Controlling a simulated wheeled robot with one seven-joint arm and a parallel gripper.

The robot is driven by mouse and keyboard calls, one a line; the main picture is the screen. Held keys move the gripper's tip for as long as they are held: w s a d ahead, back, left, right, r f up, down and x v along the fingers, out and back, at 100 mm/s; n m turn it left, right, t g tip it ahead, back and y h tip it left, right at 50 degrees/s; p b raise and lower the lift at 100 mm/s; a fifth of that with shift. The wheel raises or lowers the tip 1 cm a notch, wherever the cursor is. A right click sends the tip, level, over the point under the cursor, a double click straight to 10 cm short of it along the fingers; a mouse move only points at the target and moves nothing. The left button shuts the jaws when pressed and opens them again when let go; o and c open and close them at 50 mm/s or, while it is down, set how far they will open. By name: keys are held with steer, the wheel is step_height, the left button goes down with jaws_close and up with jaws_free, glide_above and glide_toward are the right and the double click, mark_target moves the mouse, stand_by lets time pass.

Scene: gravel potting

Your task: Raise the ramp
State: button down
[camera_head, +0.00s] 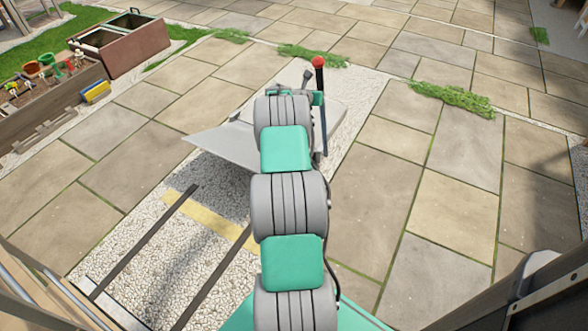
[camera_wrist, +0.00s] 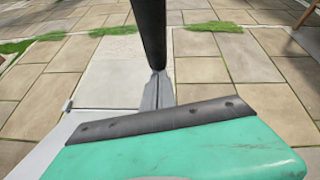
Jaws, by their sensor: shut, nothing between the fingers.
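The ramp (camera_head: 212,142) is a light grey plate, partly hidden behind my arm in the head view; a shadow lies on the gravel beside it. A light grey flat surface (camera_wrist: 112,82) shows in the wrist view. A dark lever with a red knob (camera_head: 318,62) stands nearly upright at the ramp's right side. A thick dark shaft (camera_wrist: 150,35), likely this lever, crosses the top of the wrist view. My gripper (camera_head: 308,74) is shut and empty, close beside the lever; its fingers (camera_wrist: 158,77) appear just below the shaft. I cannot tell whether they touch it.
A gravel strip with two dark rails (camera_head: 148,238) and a yellow band (camera_head: 220,223) lies at lower left. A planter box (camera_head: 135,45) and a bench with pots (camera_head: 50,100) stand at upper left. Paving (camera_head: 450,215) to the right is open.

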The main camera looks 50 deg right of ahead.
steer(key=shift+d+r, duration=0.2)
steer(key=shift+d, duration=0.05)
